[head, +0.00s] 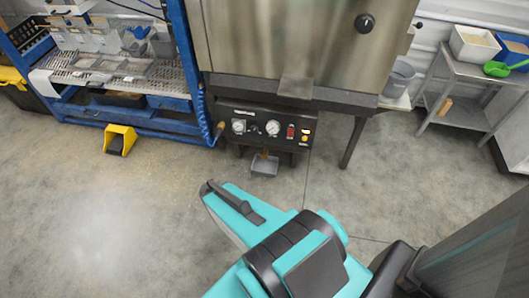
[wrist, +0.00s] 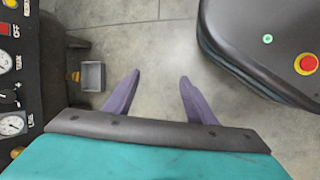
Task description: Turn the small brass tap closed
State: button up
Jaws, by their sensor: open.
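A small brass tap (head: 264,154) shows under the black control panel (head: 270,128), just above a small grey tray (head: 264,167). It is tiny here, and its handle position cannot be told. In the wrist view a brass piece (wrist: 74,76) sits at the left edge of the grey tray (wrist: 92,77). My gripper (wrist: 160,80) has its two purple fingers apart with bare floor between them. It is to the right of the tray and touches nothing. In the head view my arm hides the fingers.
The panel, with gauges (wrist: 12,124) and switches, stands at the left of the wrist view. A steel hopper (head: 290,45) is above it. A blue rack (head: 180,70) and yellow pedal (head: 120,139) stand left, a steel table (head: 465,75) right. The floor in front is clear.

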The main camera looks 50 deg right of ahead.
jog(key=s+a+r+m+g+y+p, duration=0.1)
jog(key=s+a+r+m+y+p, duration=0.1)
jog(key=s+a+r+p, duration=0.3)
jog(key=s+a+r+m+g+y+p, duration=0.2)
jog(key=s+a+r+p, duration=0.3)
jog(key=a+r+p, duration=0.3)
jog(key=a, duration=0.3)
jog(key=shift+a+r+m+y+p, duration=0.2)
jog(key=shift+m+y+p, duration=0.1)
jog(key=shift+y, duration=0.1)
jog(key=shift+s, duration=0.1)
jog(key=c, duration=0.5)
